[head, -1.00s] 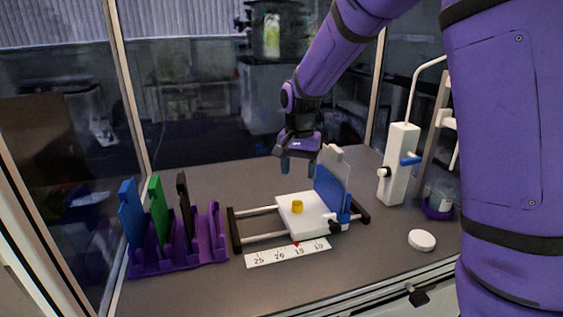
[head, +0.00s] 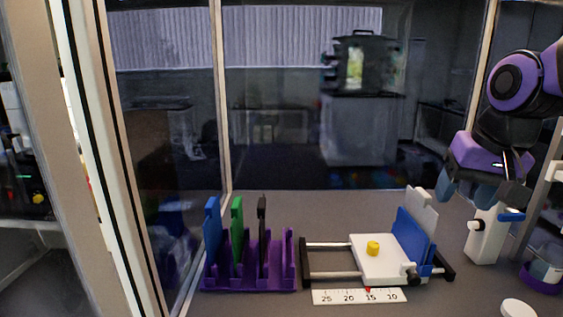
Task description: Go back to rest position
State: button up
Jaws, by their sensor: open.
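My gripper (head: 480,195) hangs at the right of the head view, with its two blue-grey fingers apart and nothing between them. It is above and to the right of the white slide stage (head: 378,262), which has a yellow knob (head: 373,248) on top. A blue plate (head: 411,238) and a white plate (head: 424,208) stand upright on the right side of the stage. The gripper covers part of a white upright device (head: 486,240) behind it. Most of my arm lies beyond the right edge.
A purple rack (head: 250,275) at left holds a blue (head: 212,228), a green (head: 237,225) and a black plate (head: 261,235). A ruler strip (head: 350,296) lies before the stage. A white round lid (head: 518,308) lies at front right. Glass panels with a frame post (head: 221,100) enclose the bench.

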jog(key=s+d+n+t, duration=0.1)
jog(key=s+n, duration=0.1)
jog(key=s, duration=0.8)
jog(key=shift+s+d+r+t+h, duration=0.15)
jog(key=shift+s+r+t+h, duration=0.15)
jog(key=shift+s+t+h, duration=0.1)
dwell(0.4)
